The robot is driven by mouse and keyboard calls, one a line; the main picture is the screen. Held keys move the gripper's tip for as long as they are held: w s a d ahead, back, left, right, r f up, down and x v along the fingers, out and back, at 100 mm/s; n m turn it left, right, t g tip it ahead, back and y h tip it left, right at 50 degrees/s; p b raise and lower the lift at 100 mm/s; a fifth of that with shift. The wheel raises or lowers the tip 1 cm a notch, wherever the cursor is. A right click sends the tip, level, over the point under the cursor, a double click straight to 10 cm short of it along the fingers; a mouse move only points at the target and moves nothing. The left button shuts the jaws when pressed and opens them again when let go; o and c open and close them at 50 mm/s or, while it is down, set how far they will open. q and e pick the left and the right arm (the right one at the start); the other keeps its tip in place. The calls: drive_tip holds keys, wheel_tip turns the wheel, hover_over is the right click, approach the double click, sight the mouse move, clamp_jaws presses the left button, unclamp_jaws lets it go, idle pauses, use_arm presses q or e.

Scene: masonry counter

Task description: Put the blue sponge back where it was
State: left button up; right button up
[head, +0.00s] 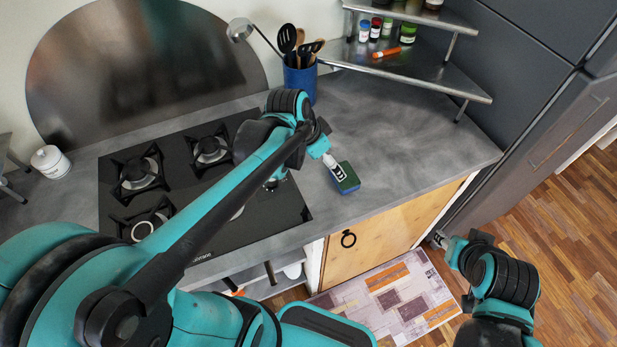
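The blue sponge (350,184) has a dark green top layer and a blue side. It is at the counter, right of the stove and close to the front edge. My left gripper (336,172) reaches down from the upper left, and its fingertips meet or overlap the sponge's left part. Whether the fingers are closed on it is too small to tell, as is whether the sponge rests on the counter. My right gripper (439,239) is away from the counter top, in front of the cabinets at the right, with nothing visible in it. Its finger opening is unclear.
The black gas stove (285,213) lies left of the sponge. A blue utensil holder (301,82) stands behind it. A metal corner shelf (428,75) with jars is at the back right. The grey counter (420,140) is clear right of the sponge. A patterned rug (385,300) lies below.

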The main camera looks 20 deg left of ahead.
use_arm(q)
drive_tip(key=s+a+r+n+t+y, duration=0.1)
drive_tip(key=s+a+n+t+y, duration=0.1)
drive_tip(key=s+n, duration=0.5)
drive_tip(key=shift+s+a+r+t, duration=0.25)
drive_tip(key=shift+s+t, duration=0.35)
drive_tip(key=shift+s, duration=1.8)
